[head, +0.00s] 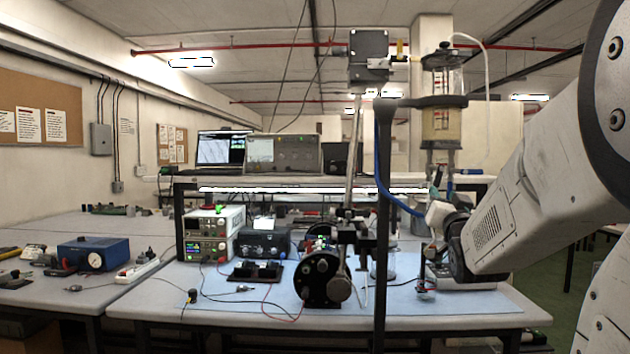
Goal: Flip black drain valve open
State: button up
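The sealed cylinder (441,125), clear with a yellowish fill, is held upright in a dark clamp ring at the upper right. Short fittings hang below it, above and behind my wrist. The black drain valve cannot be clearly picked out; it may be among these fittings or hidden by my arm. My arm comes in from the right, and my gripper (437,250) is at its end, below the cylinder and in front of the bench's right part. Its fingers are small and partly hidden, so I cannot tell their opening or whether they touch anything.
A blue tube (385,180) curves beside a dark upright post (381,260) left of my wrist. A black round motor-like unit (321,279) stands on the blue bench mat. Power supplies (213,234) stand at left. The mat's front right (465,312) is clear.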

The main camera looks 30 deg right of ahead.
aim_at(438, 182)
jog(key=x, duration=0.7)
jog(key=shift+w+d+r, duration=0.25)
jog(key=shift+c, duration=0.2)
